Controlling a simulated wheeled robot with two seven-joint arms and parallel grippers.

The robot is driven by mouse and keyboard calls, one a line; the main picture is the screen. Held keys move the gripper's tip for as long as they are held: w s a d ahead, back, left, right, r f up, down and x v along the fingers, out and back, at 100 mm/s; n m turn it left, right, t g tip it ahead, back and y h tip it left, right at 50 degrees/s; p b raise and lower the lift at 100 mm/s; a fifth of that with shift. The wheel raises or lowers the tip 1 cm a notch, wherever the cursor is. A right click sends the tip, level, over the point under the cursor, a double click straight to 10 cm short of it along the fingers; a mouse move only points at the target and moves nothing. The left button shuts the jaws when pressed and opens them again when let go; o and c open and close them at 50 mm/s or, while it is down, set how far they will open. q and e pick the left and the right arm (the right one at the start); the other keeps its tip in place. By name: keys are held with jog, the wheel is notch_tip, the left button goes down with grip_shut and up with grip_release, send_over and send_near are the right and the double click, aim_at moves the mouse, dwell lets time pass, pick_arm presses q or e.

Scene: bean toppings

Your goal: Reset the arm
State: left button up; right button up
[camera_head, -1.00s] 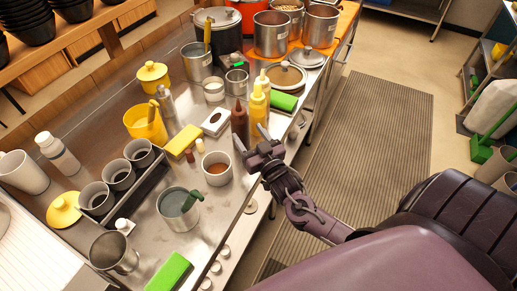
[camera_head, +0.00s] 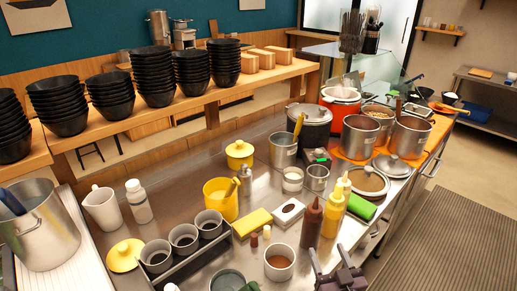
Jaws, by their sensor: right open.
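My right gripper (camera_head: 329,260) shows at the bottom edge, right of the middle. Its dark fingers point up the picture and stand apart, with nothing between them. It is at the counter's front edge, below the brown sauce bottle (camera_head: 311,222) and right of the white cup of brown sauce (camera_head: 279,263). The rest of my right arm is cut off by the frame. My left gripper and arm are not in view.
The steel counter (camera_head: 205,162) is crowded: yellow bottles (camera_head: 333,212), a yellow tub (camera_head: 221,199), a row of grey cups (camera_head: 184,239) and large steel pots (camera_head: 409,137). Stacks of black bowls (camera_head: 153,77) line the shelf behind. The striped floor mat (camera_head: 450,240) at right is clear.

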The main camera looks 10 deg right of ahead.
jog(key=shift+a+f+g, duration=0.35)
jog(key=shift+a+g, duration=0.05)
jog(key=shift+g, duration=0.3)
jog(key=a+g, duration=0.1)
jog(key=s+a+f+g, duration=0.1)
jog(key=g, duration=0.1)
jog(key=a+f+g, duration=0.1)
jog(key=shift+s+a+g, duration=0.2)
jog(key=shift+s+g, duration=0.1)
jog(key=shift+s, duration=0.05)
jog(key=s+a+r+n+g+y, duration=0.1)
jog(key=s+a+g, duration=0.1)
jog(key=s+g, duration=0.4)
jog(key=s+a+r+n+g, duration=0.1)
jog(key=s+a+n+g, duration=0.15)
jog(key=s, duration=0.55)
notch_tip(320, 180, down, 31)
jog(key=s+g, duration=0.2)
jog(key=s+d+f, duration=0.2)
jog(key=s+f, duration=0.6)
jog(key=s, duration=0.1)
jog(key=s+d+f+g, duration=0.1)
jog(key=s+f, duration=0.8)
jog(key=s, duration=0.1)
jog(key=shift+d+f, duration=0.3)
jog(key=shift+d, duration=0.05)
